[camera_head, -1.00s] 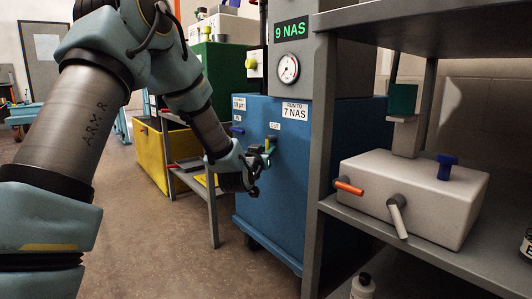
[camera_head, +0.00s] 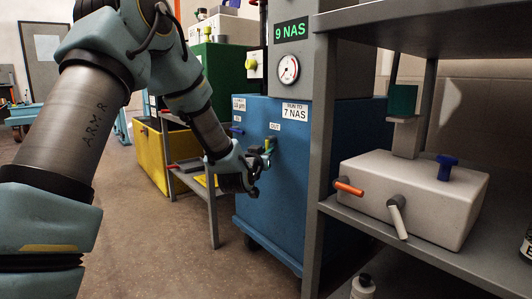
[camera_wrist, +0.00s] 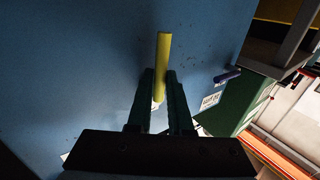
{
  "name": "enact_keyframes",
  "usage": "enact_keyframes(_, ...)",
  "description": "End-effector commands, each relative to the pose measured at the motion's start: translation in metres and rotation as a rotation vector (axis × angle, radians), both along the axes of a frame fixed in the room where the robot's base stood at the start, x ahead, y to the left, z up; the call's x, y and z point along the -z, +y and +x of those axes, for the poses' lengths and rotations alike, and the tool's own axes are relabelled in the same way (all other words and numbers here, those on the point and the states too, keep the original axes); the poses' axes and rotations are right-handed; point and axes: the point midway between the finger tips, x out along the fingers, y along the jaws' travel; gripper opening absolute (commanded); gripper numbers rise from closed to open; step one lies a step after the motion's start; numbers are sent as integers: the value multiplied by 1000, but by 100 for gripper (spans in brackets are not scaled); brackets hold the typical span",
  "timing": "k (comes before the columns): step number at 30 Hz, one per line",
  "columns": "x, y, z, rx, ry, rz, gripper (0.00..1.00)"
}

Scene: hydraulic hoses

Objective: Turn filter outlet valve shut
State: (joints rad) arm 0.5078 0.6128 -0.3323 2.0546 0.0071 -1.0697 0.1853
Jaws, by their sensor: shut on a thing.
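The filter outlet valve has a yellow lever (camera_wrist: 163,55) on the front of the blue cabinet (camera_head: 262,215). In the head view the valve (camera_head: 270,145) sits just under the "OUT" label, partly hidden by my gripper (camera_head: 256,172). In the wrist view my gripper (camera_wrist: 159,76) has one dark finger on each side of the lever. The fingers are shut on it, and its free end sticks out past the fingertips.
A blue lever (camera_head: 237,130) is left of the valve on the same cabinet. A gauge (camera_head: 288,68) and a "9 NAS" display are above. A grey shelf with a white box (camera_head: 415,195) stands close on the right. A low grey stand (camera_head: 207,190) is left of the cabinet.

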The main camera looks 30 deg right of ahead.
Motion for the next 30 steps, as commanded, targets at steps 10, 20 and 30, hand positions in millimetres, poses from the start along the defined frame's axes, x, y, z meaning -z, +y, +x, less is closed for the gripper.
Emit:
enact_keyframes(10,1,0,0,0,1,1,0)
enact_keyframes(20,1,0,0,0,1,1,0)
enact_keyframes(30,-5,0,-3,0,84,-13,0)
